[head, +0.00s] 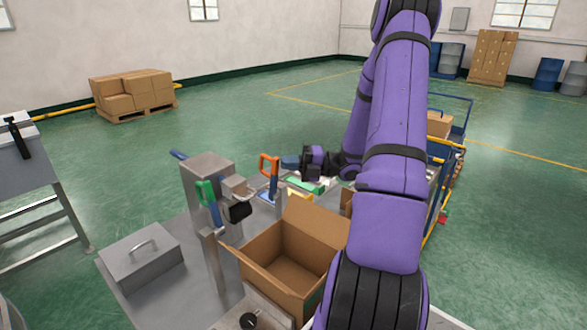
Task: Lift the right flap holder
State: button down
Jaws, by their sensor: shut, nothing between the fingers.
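An open cardboard box (290,262) stands at the front of the metal workbench, with its far flap raised. A grey upright post (213,265) stands at its left side, and a slimmer post (281,200) stands behind it. My purple arm covers the box's right side, so I cannot make out the right flap holder. My gripper (307,166) is beyond the box, close to the right of an orange-handled clamp (268,165). It is shut and holds nothing; its fingertips are small and dark here. I cannot tell whether it touches anything.
A green-handled clamp (205,190) and a grey metal block (207,170) stand left of the box. A lidded steel container (141,262) sits at the bench's left. A blue cart (450,115) is behind my arm. Open green floor lies beyond the bench.

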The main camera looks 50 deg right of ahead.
jog(key=w+m, duration=0.1)
jog(key=w+r+g+h, duration=0.1)
jog(key=w, duration=0.1)
jog(key=shift+m, duration=0.4)
jog(key=shift+w, duration=0.75)
jog(key=shift+a, duration=0.1)
send_near(276, 157)
jog(key=s, duration=0.1)
jog(key=s+d+r, duration=0.1)
jog(key=s, duration=0.1)
jog(key=shift+d+r, duration=0.25)
jog(key=shift+d, duration=0.05)
jog(key=shift+w, duration=0.1)
dwell(0.4)
